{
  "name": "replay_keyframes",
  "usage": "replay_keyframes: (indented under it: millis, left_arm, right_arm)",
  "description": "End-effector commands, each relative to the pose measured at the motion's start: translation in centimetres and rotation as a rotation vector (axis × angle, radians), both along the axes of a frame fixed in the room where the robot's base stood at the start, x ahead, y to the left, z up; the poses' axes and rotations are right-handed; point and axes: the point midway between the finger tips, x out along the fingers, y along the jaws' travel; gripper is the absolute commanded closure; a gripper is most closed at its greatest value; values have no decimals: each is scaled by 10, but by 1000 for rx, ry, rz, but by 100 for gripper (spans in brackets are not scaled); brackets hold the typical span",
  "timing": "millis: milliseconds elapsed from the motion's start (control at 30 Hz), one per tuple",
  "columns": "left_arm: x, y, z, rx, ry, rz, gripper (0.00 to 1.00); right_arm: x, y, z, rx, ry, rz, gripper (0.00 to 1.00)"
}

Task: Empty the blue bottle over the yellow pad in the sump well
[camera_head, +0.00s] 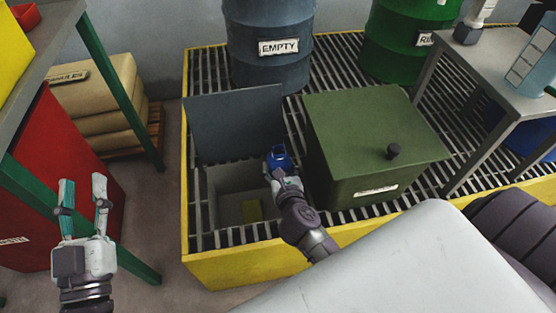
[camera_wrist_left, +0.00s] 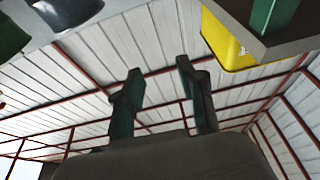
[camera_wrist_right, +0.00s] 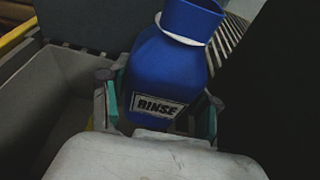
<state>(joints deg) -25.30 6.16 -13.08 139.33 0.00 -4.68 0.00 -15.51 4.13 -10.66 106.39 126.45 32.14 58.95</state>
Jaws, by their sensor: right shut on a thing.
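The blue bottle (camera_head: 279,160) is in my right gripper (camera_head: 283,174), at the right edge of the sump well (camera_head: 223,183). In the right wrist view the bottle (camera_wrist_right: 168,70) carries a RINSE label and a white ring at its neck, and the fingers close on its two sides. It leans slightly to the right in that view; whether liquid comes out cannot be seen. My left gripper (camera_head: 84,190) is open and empty, left of the yellow-edged platform.
A raised grey lid (camera_head: 236,122) stands behind the well. A green box (camera_head: 370,140) with a black knob is right of the bottle. A blue EMPTY drum (camera_head: 268,65) and a green drum (camera_head: 395,40) stand behind. A grey table (camera_head: 490,65) is at right.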

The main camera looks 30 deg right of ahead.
Motion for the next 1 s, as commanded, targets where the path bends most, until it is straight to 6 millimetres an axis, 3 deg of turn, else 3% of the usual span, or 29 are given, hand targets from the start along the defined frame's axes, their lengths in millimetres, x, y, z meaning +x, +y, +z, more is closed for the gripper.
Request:
replay_keyframes:
  millis: [1000]
  left_arm:
    - [6,2,-25,42,155,9,60]
  right_arm:
    - [-2,1,-5,-1,-2,2,77]
